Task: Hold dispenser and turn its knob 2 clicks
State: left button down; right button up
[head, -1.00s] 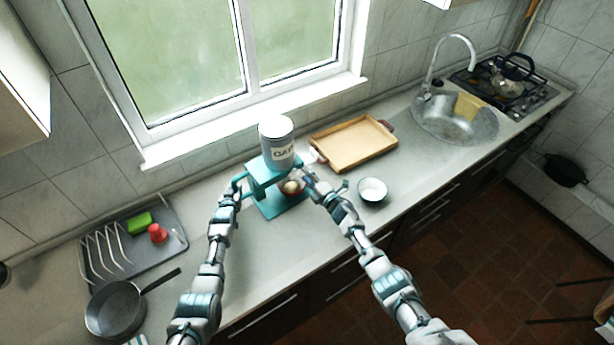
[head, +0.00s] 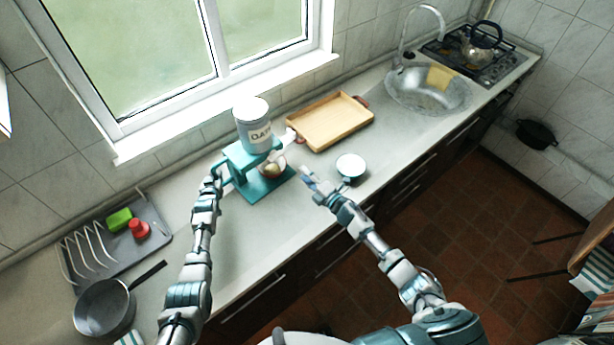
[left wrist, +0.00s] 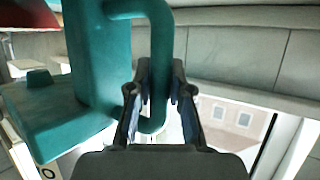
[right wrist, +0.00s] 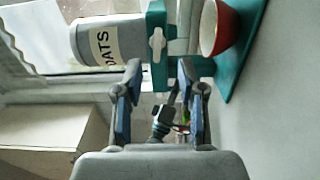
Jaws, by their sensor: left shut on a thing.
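The teal dispenser (head: 238,158) stands on the counter below the window, with a white and grey canister marked OATS (head: 256,131) on top. A red bowl with pale contents (head: 273,168) sits on its base; the bowl also shows in the right wrist view (right wrist: 221,27). My left gripper (left wrist: 158,95) is shut on the dispenser's teal side handle (left wrist: 160,50). The pale knob (right wrist: 157,44) shows on the dispenser's side in the right wrist view. My right gripper (right wrist: 160,85) is open and empty, apart from the knob, with its fingers pointing towards the dispenser.
A white bowl (head: 351,166) stands on the counter near my right gripper. A wooden tray (head: 331,122) lies behind it. A sink (head: 428,92) and stove with kettle (head: 480,42) are further right. A dish rack (head: 95,249) and pan (head: 103,308) are at left.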

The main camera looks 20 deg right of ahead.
aim_at(278, 157)
jog(key=shift+s+d, duration=0.1)
jog(key=shift+s, duration=0.1)
jog(key=o, duration=0.8)
jog(key=shift+r+m, duration=0.1)
jog(key=shift+m, duration=0.4)
jog(key=shift+o, duration=0.8)
jog(key=shift+a+r+m, duration=0.1)
jog(key=shift+a+m, duration=0.1)
jog(key=shift+m, duration=0.6)
jog(key=w+a+m, duration=0.2)
jog(key=w+m, duration=0.1)
jog(key=m, duration=0.2)
jog(key=w+a+m, duration=0.2)
jog(key=w+m, duration=0.2)
jog(key=m, duration=0.2)
jog(key=w+a+m, duration=0.3)
jog(key=w+m, duration=0.1)
jog(key=m, duration=0.1)
jog(key=shift+a+r+m, duration=0.1)
jog(key=shift+r+m, duration=0.1)
jog(key=shift+m, duration=0.1)
